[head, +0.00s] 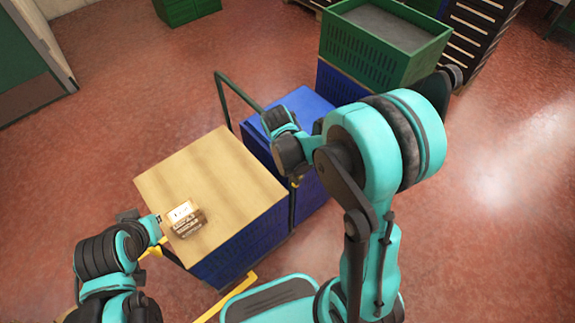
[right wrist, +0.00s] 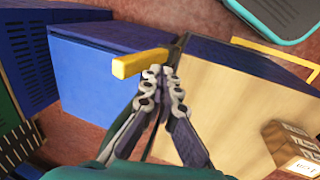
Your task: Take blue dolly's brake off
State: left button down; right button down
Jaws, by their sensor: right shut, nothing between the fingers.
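A yellow lever (right wrist: 138,63) shows in the right wrist view, angled beside the blue box (right wrist: 95,80) and the wood-topped stack (right wrist: 225,100). My right gripper (right wrist: 162,72) is shut and empty, its fingertips at the lever's lower right side; whether they touch it I cannot tell. In the head view my right arm reaches over the blue box (head: 310,110), and its fingers are mostly hidden behind the wrist. My left gripper (head: 158,222) is by the near left edge of the wood top (head: 215,180); its finger opening is unclear. No dolly base shows clearly.
A small brown box (head: 186,220) sits on the wood top. A dark green handle frame (head: 222,100) stands behind the blue box. A green crate (head: 345,45) stands at the back right. Yellow bars (head: 238,295) lie low in front. Red floor is clear at far right.

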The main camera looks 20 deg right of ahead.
jog(key=shift+w+d+f, duration=0.15)
jog(key=shift+w+d, duration=0.05)
jog(key=shift+d, duration=0.4)
jog(key=shift+w+d+y, duration=0.2)
jog(key=shift+d+y, duration=0.4)
jog(key=shift+d, duration=0.2)
jog(key=shift+w+d+f+g, duration=0.15)
jog(key=shift+w+d+g, duration=0.15)
jog(key=shift+d, duration=0.3)
